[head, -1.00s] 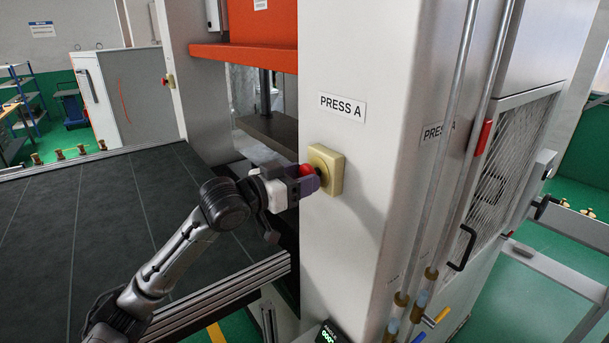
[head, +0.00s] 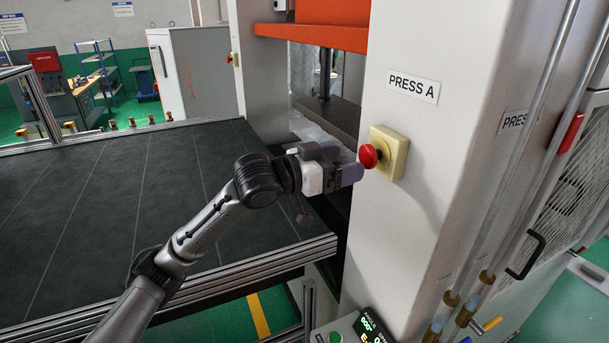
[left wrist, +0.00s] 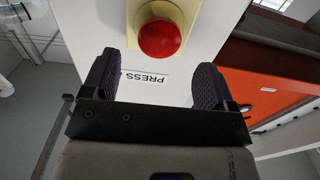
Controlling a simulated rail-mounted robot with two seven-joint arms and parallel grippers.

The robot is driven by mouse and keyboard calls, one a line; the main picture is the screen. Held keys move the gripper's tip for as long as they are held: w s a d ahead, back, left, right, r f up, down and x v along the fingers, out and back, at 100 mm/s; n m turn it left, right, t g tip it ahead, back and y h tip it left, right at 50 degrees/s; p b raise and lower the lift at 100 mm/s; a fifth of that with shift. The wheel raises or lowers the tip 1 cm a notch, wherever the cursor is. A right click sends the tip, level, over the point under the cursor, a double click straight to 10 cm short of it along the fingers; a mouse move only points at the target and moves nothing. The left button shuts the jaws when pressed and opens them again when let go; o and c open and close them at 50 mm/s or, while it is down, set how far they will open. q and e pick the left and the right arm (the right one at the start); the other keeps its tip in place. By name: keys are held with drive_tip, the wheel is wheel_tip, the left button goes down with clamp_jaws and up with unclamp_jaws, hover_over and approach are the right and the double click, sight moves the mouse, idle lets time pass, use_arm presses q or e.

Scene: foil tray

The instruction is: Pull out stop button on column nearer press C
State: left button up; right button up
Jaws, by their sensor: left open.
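A red mushroom stop button (head: 370,156) sits on a yellow box (head: 390,153) on the pale column (head: 420,150) labelled PRESS A. My left gripper (head: 351,174) is just left of this button, pointing at the column, open and empty. In the left wrist view the same red button (left wrist: 160,40) shows beyond and between the two dark purple fingertips (left wrist: 157,74), apart from them. A second, small red button (head: 230,59) shows on the far column, further back. No press C label is readable. My right gripper is not in view.
A dark conveyor-like table (head: 120,190) with a metal rail edge (head: 240,280) lies under my left arm. An orange press beam (head: 315,38) is above and behind. Vertical pipes (head: 530,150) run down the column's right side. A small display panel (head: 370,327) is at the bottom.

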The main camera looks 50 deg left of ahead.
use_arm(q)
drive_tip(key=b+v, duration=0.3)
drive_tip(key=v, duration=0.6)
drive_tip(key=shift+s+b, duration=0.3)
drive_tip(key=shift+b, duration=0.1)
